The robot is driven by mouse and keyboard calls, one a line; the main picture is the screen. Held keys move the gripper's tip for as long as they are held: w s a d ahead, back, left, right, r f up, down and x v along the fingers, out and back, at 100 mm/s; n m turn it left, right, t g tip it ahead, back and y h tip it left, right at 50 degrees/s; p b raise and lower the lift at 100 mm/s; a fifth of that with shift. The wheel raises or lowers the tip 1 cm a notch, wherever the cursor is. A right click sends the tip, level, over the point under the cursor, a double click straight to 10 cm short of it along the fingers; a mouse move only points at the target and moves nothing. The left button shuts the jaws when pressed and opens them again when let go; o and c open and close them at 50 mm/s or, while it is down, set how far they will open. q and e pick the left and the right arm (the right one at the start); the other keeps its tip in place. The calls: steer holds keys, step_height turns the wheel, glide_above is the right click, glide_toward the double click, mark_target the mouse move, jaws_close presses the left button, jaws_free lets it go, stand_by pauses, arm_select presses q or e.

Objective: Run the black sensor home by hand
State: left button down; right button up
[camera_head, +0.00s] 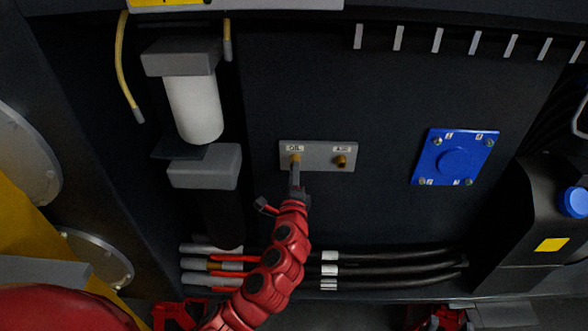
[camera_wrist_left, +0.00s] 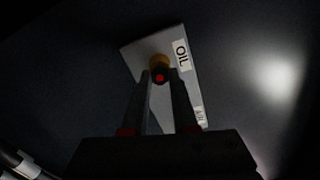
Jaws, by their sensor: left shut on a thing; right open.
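A grey plate (camera_head: 318,157) on the dark wall has two brass ports. The left port (camera_head: 295,160) is labelled OIL; the right port (camera_head: 341,162) has a label I cannot read clearly. My left gripper (camera_head: 295,178) points straight at the OIL port. In the left wrist view its fingers (camera_wrist_left: 160,82) are shut on a small dark piece with a red end, the black sensor (camera_wrist_left: 159,77), in line with the brass OIL port (camera_wrist_left: 158,61). The fingers hide most of it, and I cannot tell how deep it sits.
A white filter cylinder (camera_head: 194,105) hangs between grey blocks on the left. A blue plate (camera_head: 455,157) is bolted to the wall on the right. Black hoses (camera_head: 390,263) run below the ports. The wall around the ports is clear.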

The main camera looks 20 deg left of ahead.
arm_select(q)
steer(key=m+p, duration=1.1)
steer(key=m, duration=1.1)
steer(key=shift+w, duration=0.15)
steer(key=c, duration=0.6)
jaws_free()
steer(key=shift+c, duration=1.2)
steer(key=shift+p+v, duration=0.35)
steer(key=shift+v, duration=0.8)
